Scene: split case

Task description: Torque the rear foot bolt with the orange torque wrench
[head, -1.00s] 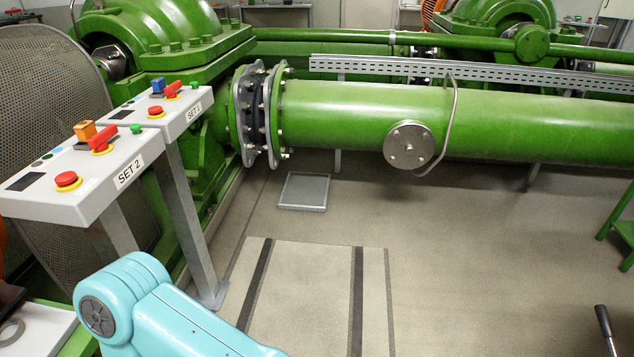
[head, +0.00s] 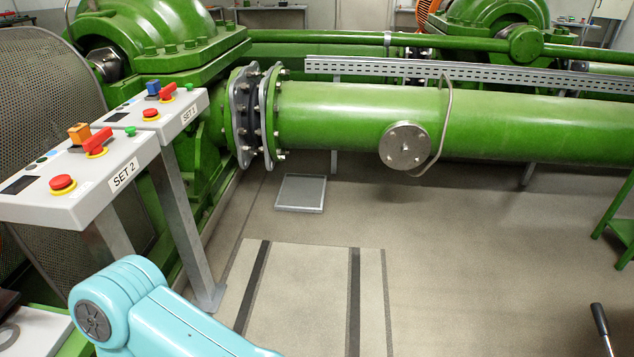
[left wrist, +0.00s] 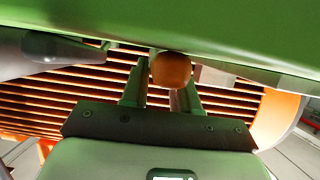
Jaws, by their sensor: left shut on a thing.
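In the left wrist view my left gripper (left wrist: 165,90) is shut on a rounded orange end (left wrist: 171,70), seen nearly end-on between its fingers. It looks like the handle of the orange torque wrench; the rest of the wrench is hidden. A green surface (left wrist: 220,35) fills the top of that view, close above the gripper. Orange fins of a motor (left wrist: 90,90) lie behind the fingers. I cannot make out the rear foot bolt in either view. In the head view neither gripper shows, only a teal link of my own arm at the bottom.
In the head view, the SET 2 control stand (head: 75,180) and SET 1 control stand (head: 160,115) are at left. A green pipe (head: 330,120) with a steel flange (head: 405,146) crosses behind. A grey tray (head: 301,193) lies on open floor. A green bench (head: 622,228) stands at right.

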